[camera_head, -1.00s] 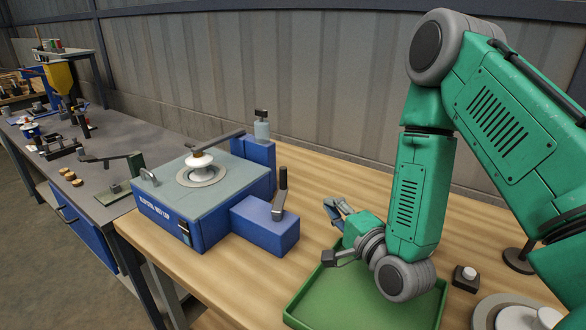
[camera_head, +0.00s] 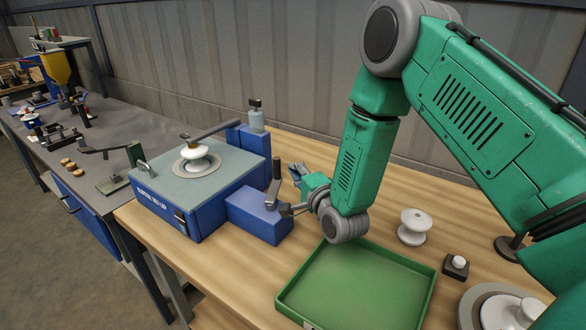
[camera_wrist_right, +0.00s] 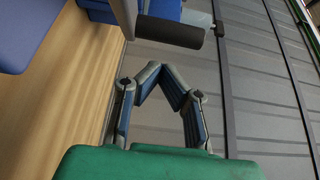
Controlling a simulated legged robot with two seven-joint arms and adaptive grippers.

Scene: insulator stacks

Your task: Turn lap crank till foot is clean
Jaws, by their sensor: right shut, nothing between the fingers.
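The blue lap machine (camera_head: 190,215) stands on the wooden bench with a grey top. A white insulator (camera_head: 196,160) sits on its round disc (camera_head: 197,171), under a dark arm (camera_head: 215,133). The crank (camera_head: 273,192) stands on a blue block (camera_head: 258,218) at the machine's right, its dark handle (camera_head: 277,166) upright. The handle also shows in the right wrist view (camera_wrist_right: 168,32), beyond my fingertips. My right gripper (camera_head: 296,170) is just right of the crank, shut and empty, apart from the handle. In the wrist view its fingertips (camera_wrist_right: 158,69) meet. The insulator's foot is hidden against the disc.
A green tray (camera_head: 355,321) lies in front of my right arm. Another white insulator (camera_head: 413,227), a small dark button box (camera_head: 455,266) and a round grey plate (camera_head: 470,312) are right of it. A grey bench (camera_head: 90,165) with tools stands left. A corrugated wall is behind.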

